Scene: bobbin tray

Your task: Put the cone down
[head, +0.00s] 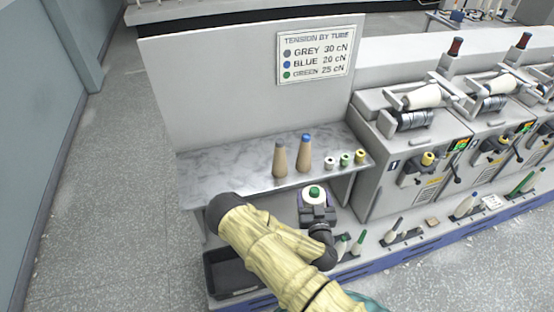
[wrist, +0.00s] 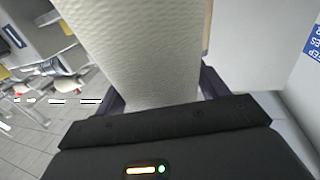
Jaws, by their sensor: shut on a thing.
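My gripper (head: 317,212) is shut on a white cone (head: 312,200) with a green tube tip, in front of the metal shelf in the head view. In the wrist view the cone (wrist: 150,50) fills the middle, with a pale textured surface between my dark fingers. Its lower end is hidden behind the gripper body. In the head view I cannot tell how far it is from any surface below.
On the marble-patterned shelf (head: 225,172) stand a grey-tipped brown cone (head: 280,160), a blue-tipped brown cone (head: 304,155) and three small bobbins (head: 345,159). A sign (head: 315,54) hangs behind. Winding machines (head: 415,135) stand at right. A dark tray (head: 232,272) is below left.

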